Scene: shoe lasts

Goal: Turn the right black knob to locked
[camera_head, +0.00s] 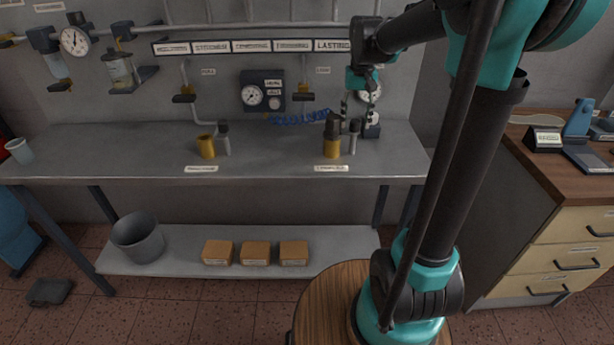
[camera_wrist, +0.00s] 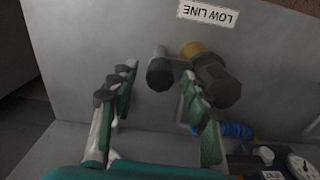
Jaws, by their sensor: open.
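At the right of the bench, a grey post with a small black knob (camera_head: 354,126) stands beside a yellow cylinder with a larger dark top (camera_head: 332,126). In the wrist view the small black knob (camera_wrist: 160,74) is seen end-on and the larger dark top (camera_wrist: 216,82) is to its right. My gripper (camera_head: 358,115) is above the bench at this pair, pointing down. In the wrist view my gripper (camera_wrist: 155,88) is open and empty, with the small black knob in line with the gap between its fingers. I cannot tell whether they touch, nor the knob's lock position.
A similar yellow cylinder (camera_head: 206,147) and grey post (camera_head: 223,140) stand further left on the bench (camera_head: 280,150). A blue coiled hose (camera_head: 297,119) and gauge panel (camera_head: 262,92) are behind. A "LOW LINE" label (camera_wrist: 208,14) lies on the bench. The bench's middle is clear.

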